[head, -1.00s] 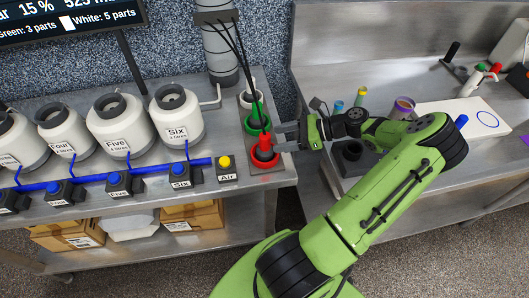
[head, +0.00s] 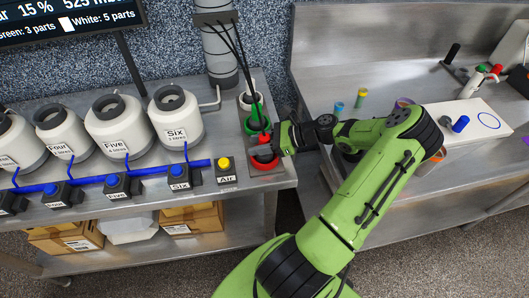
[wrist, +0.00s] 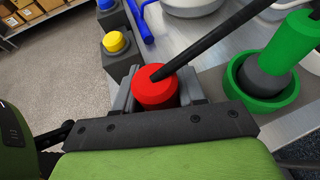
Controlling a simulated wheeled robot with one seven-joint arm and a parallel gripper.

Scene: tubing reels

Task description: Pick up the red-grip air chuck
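The red-grip air chuck (head: 264,154) stands upright in its red ring holder (head: 258,165) on the left bench, with a black hose running up from its top. My gripper (head: 268,150) is level with it, coming in from the right. In the wrist view the red grip (wrist: 155,91) sits between the two grey fingers of my gripper (wrist: 158,88), one on each side. The fingers lie very close to the grip, but I cannot tell whether they press on it. The lower part of the chuck is hidden by my gripper in the wrist view.
A green-grip chuck (head: 256,116) in a green ring stands just behind, also in the wrist view (wrist: 290,48), with a white one beyond. A yellow button (head: 224,163) marked Air is to the left. Labelled white pots (head: 175,117) line the bench.

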